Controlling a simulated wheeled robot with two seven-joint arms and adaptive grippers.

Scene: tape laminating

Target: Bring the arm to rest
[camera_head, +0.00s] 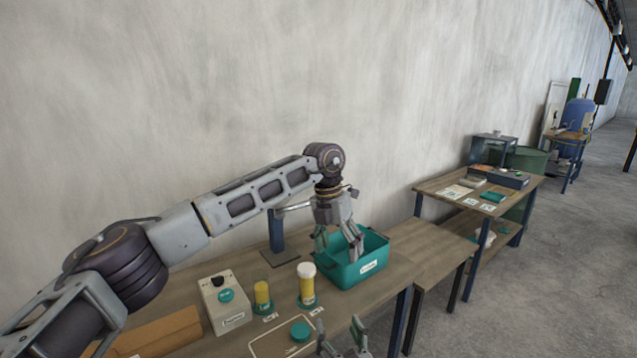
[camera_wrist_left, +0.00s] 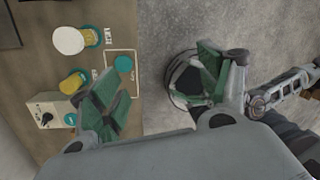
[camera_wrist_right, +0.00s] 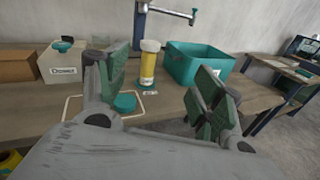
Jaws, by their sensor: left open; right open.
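My left arm reaches across the head view from the lower left, bent at the elbow. Its gripper (camera_head: 338,240) hangs with its fingers apart and overlaps the teal bin (camera_head: 370,268) in the picture. The right wrist view shows the bin (camera_wrist_right: 188,66) with no gripper in it. In the left wrist view the left fingers (camera_wrist_left: 162,92) are spread with nothing between them, above the table's edge. My right gripper (camera_head: 343,347) is at the bottom of the head view, mostly cut off. In the right wrist view its fingers (camera_wrist_right: 160,95) are apart and empty, facing the table.
The wooden table (camera_head: 365,304) carries a labelled box (camera_head: 224,304), a yellow bottle with a white cap (camera_head: 307,287), a smaller yellow container (camera_head: 262,296), a teal disc (camera_head: 300,331) and a brown box (camera_head: 155,336). A dark post (camera_head: 276,232) stands behind.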

